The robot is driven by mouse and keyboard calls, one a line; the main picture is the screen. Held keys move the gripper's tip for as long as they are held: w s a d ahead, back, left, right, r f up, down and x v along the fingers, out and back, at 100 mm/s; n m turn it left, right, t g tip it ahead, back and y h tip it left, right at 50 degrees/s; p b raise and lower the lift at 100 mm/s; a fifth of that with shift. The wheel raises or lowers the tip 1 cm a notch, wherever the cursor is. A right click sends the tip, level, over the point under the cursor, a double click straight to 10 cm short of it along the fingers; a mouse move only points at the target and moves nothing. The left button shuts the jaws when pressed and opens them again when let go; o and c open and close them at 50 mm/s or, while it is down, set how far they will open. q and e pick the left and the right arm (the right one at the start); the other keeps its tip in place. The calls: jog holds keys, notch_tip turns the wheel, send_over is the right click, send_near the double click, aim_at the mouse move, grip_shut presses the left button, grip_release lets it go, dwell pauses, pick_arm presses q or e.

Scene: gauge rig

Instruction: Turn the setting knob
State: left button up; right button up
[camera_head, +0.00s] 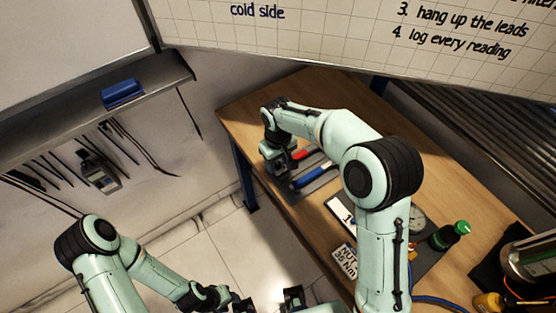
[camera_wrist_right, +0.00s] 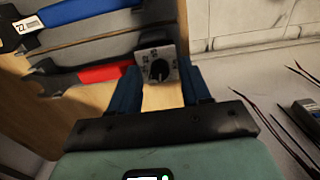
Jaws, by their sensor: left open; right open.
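The setting knob (camera_wrist_right: 159,71) is a small dark round knob with a pointer, on a light grey plate with number marks around it, in the right wrist view. My right gripper (camera_wrist_right: 159,78) is open, its two dark blue fingers on either side of the plate in that view; I cannot tell whether they touch it. In the head view this gripper (camera_head: 276,162) is over the far left part of the wooden table, and the knob is hidden there. My left gripper (camera_head: 267,302) is open and empty at the bottom edge of the head view, away from the table.
Red-handled (camera_head: 300,154) and blue-handled (camera_head: 311,175) tools lie on a grey mat beside my right gripper. A card reading "NUT 35 Nm" (camera_head: 344,261), a partly hidden dial gauge (camera_head: 417,219) and a green-capped bottle (camera_head: 449,236) are nearer. A meter (camera_head: 99,174) hangs on the left wall.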

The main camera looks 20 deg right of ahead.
grip_shut()
jog(key=shift+m, duration=0.4)
jog(key=m, duration=0.7)
jog(key=m+p, duration=0.1)
jog(key=m, duration=0.3)
pick_arm(q)
jog(key=shift+w+r, duration=0.45)
jog(key=shift+r, duration=0.35)
pick_arm(e)
jog(key=shift+m, duration=1.9)
